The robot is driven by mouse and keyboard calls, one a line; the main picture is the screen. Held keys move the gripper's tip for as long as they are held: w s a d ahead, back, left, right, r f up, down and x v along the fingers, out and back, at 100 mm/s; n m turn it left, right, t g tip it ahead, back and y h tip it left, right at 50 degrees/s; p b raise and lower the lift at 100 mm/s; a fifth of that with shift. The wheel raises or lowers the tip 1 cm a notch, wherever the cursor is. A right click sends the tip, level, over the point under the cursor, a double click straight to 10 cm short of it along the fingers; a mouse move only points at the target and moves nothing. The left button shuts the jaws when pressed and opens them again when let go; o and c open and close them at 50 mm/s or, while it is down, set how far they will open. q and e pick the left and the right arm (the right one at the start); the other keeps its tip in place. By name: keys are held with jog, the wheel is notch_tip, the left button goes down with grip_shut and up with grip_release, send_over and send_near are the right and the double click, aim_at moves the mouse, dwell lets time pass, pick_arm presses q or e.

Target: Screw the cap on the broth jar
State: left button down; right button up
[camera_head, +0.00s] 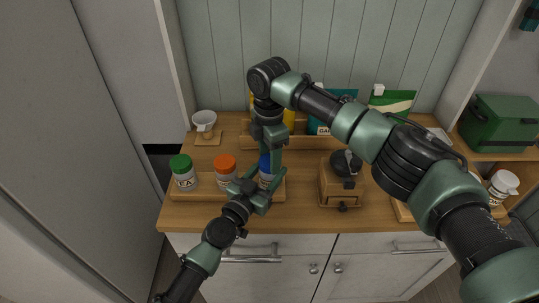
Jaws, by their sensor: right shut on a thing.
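A jar with a blue cap (265,164) stands at the right end of a low wooden tray (210,195). Its body is mostly hidden by my arms, and I cannot read its label. My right gripper (269,162) comes down from above and is shut on the blue cap. I cannot tell whether the cap sits fully down on the jar. My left gripper (268,188) reaches in from the lower left to the jar's body. Its fingers are close to the jar, but their grip is unclear.
A green-capped jar (183,172) and an orange-capped jar (225,171) stand left on the tray. A white cup (204,121) is behind. A wooden grinder-like box (341,184) stands to the right, with a green box (498,122) at far right.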

jog(key=m, duration=0.5)
jog(key=shift+a+m, duration=0.1)
jog(key=shift+m, duration=0.2)
jog(key=m, duration=1)
jog(key=shift+m, duration=0.3)
jog(key=m, duration=0.5)
jog(key=shift+m, duration=0.3)
jog(key=m, duration=2.3)
jog(key=shift+d, duration=0.2)
